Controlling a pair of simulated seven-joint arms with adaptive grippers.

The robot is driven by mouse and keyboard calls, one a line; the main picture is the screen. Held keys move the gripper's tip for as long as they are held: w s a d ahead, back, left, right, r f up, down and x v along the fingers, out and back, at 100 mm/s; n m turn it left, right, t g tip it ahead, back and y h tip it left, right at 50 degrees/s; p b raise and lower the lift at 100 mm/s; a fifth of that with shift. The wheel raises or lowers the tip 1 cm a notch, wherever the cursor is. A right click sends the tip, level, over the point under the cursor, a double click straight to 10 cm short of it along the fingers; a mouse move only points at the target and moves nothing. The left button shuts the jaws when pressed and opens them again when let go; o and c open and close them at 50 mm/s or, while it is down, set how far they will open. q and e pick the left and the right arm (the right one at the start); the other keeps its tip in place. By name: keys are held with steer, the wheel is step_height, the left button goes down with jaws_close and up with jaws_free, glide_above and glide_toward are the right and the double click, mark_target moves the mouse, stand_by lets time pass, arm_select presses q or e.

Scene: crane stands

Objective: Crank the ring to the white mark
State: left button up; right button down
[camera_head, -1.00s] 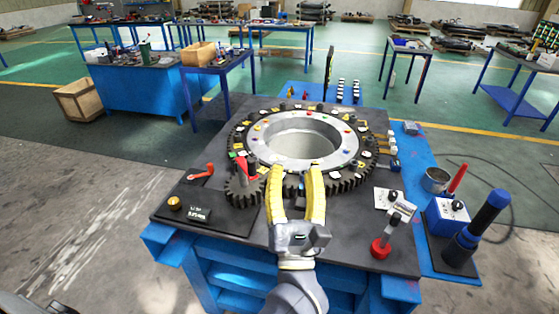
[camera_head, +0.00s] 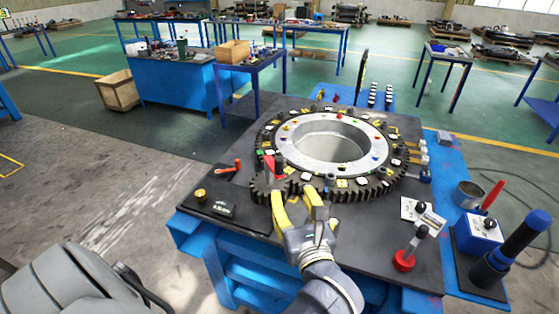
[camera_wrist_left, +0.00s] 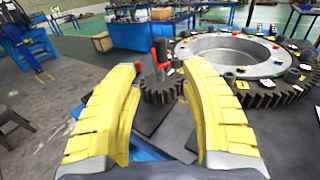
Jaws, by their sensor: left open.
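The ring (camera_head: 383,190) is a large dark toothed ring around a silver inner ring, flat on the bench; it also shows in the wrist view (camera_wrist_left: 265,95). A small dark gear (camera_head: 263,187) sits at its front left edge, with a red handle (camera_head: 271,167) above it. The gear (camera_wrist_left: 160,92) and upright red handle (camera_wrist_left: 161,50) show ahead between my fingers in the wrist view. My left gripper (camera_head: 293,194) has yellow fingers, open and empty, just in front of the gear. Several white patches lie on the ring; I cannot tell which is the mark. My right gripper is not in view.
An orange-red lever (camera_head: 229,167) and a brass knob (camera_head: 200,194) are left of the gear. A red-based lever (camera_head: 404,260), a blue box (camera_head: 478,237) and a dark blue-topped cylinder (camera_head: 510,250) stand at the right. The bench's front left surface is mostly clear.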

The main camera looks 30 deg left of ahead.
mark_target(280, 164)
arm_select(q)
steer(key=x, duration=1.4)
steer(key=shift+w+a, duration=0.2)
steer(key=shift+w, duration=0.05)
jaws_close()
